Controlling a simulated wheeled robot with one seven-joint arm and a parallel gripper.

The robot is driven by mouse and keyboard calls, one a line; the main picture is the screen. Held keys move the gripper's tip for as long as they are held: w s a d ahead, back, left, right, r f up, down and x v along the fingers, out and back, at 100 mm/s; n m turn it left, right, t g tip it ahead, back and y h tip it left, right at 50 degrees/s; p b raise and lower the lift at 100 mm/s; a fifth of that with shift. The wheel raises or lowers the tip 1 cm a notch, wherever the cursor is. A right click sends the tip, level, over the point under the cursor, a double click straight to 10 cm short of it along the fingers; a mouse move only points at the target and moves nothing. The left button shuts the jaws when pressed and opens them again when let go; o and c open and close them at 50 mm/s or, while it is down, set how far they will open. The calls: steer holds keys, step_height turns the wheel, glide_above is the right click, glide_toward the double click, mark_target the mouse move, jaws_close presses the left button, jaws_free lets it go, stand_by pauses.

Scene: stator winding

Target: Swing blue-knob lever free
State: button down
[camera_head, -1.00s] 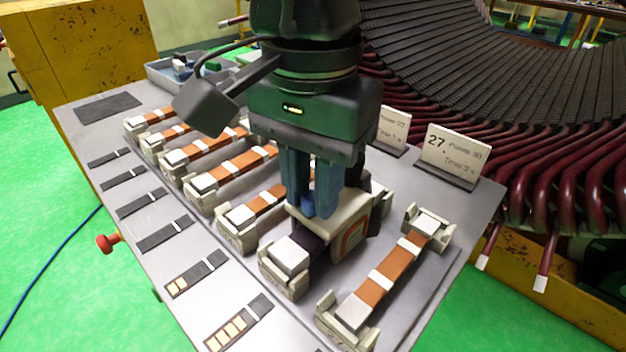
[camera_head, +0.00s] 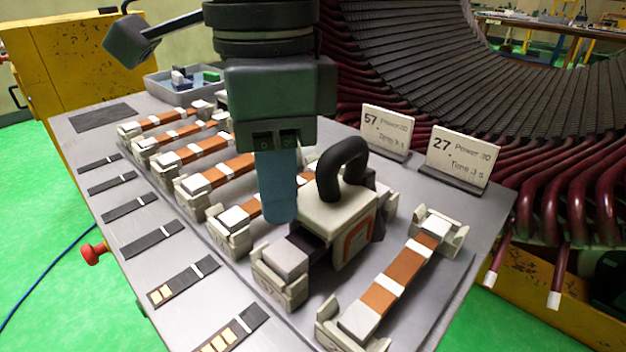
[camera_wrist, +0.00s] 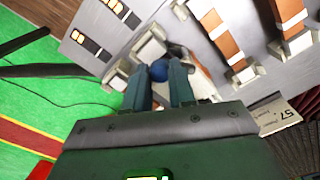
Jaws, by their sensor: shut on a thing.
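A cream clamp device (camera_head: 335,222) with a black looped handle and an orange-edged front sits around a bar on the table in the head view. My gripper (camera_head: 280,215) points down at the device's left side, its fingers overlapping in that view. In the wrist view, the blue knob (camera_wrist: 158,71) lies between my fingertips, and the jaws are shut on it. The lever itself is mostly hidden behind the fingers. The knob is hidden in the head view.
Several orange-banded bars (camera_head: 398,277) lie in cream end holders on both sides of the device. Two signs, 57 (camera_head: 386,132) and 27 (camera_head: 459,160), stand at the right edge. A grey bin (camera_head: 160,88) is at the back. Large dark red coils rise behind the table.

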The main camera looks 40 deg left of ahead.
steer(key=m, duration=0.1)
steer(key=a+m+b, duration=0.1)
steer(key=m, duration=0.1)
steer(key=shift+s+a+f+m, duration=0.1)
steer(key=shift+s+m, duration=0.1)
steer(key=shift+m, duration=0.1)
steer(key=shift+a+m+b, duration=0.2)
steer(key=shift+a+m, duration=0.1)
steer(key=shift+m, duration=0.5)
steer(key=shift+a+m+b, duration=0.2)
steer(key=shift+a+m, duration=0.05)
steer(key=shift+m, duration=0.55)
steer(key=c, duration=0.9)
jaws_free()
step_height(320, 180, up, 8)
steer(key=shift+p, duration=0.5)
